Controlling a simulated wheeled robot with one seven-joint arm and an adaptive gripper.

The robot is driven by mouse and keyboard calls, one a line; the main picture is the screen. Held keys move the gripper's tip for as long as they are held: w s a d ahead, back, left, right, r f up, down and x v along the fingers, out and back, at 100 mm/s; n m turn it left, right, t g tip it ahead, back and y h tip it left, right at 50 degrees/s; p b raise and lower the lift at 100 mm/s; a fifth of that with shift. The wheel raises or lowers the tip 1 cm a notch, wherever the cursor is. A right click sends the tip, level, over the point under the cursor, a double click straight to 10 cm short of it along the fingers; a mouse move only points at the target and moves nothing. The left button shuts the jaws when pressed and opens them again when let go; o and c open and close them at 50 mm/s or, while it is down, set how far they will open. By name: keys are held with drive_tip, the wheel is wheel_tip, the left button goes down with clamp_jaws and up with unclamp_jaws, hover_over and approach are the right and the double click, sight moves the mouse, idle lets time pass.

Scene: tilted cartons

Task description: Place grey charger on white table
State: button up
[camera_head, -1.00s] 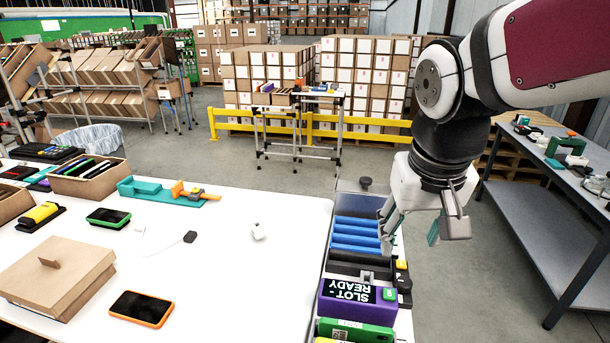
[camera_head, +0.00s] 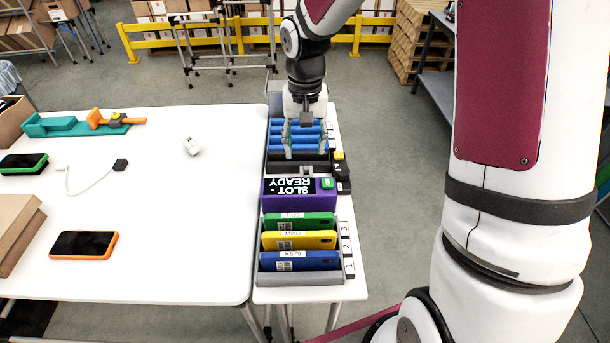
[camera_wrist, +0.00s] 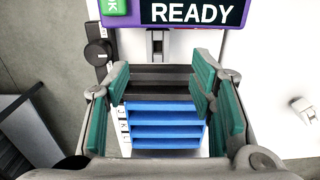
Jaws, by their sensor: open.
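The white table (camera_head: 190,250) fills the left of the head view. A small dark grey block (camera_head: 120,164) with a white cable lies on it, and a small white plug-like piece (camera_head: 190,146) lies farther back; the white piece also shows in the wrist view (camera_wrist: 302,110). A small grey piece (camera_head: 307,170) sits by the black section behind the purple box, and shows in the wrist view (camera_wrist: 157,43). I cannot tell for certain which one is the grey charger. My gripper (camera_head: 305,152) is open and empty above the black section and blue bars, its green-padded fingers (camera_wrist: 162,85) apart.
The purple SLOT-READY box (camera_head: 297,193) and a rack of green, yellow and blue items (camera_head: 300,280) stand on the narrow bench. An orange phone (camera_head: 84,245), a green-edged phone (camera_head: 23,163) and a teal holder (camera_head: 60,127) occupy the table's left. The table's middle is largely clear.

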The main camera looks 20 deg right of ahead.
sight(306, 176)
wheel_tip(306, 176, down, 11)
drive_tip(key=shift+d+r, duration=0.1)
clamp_jaws()
idle(0.5)
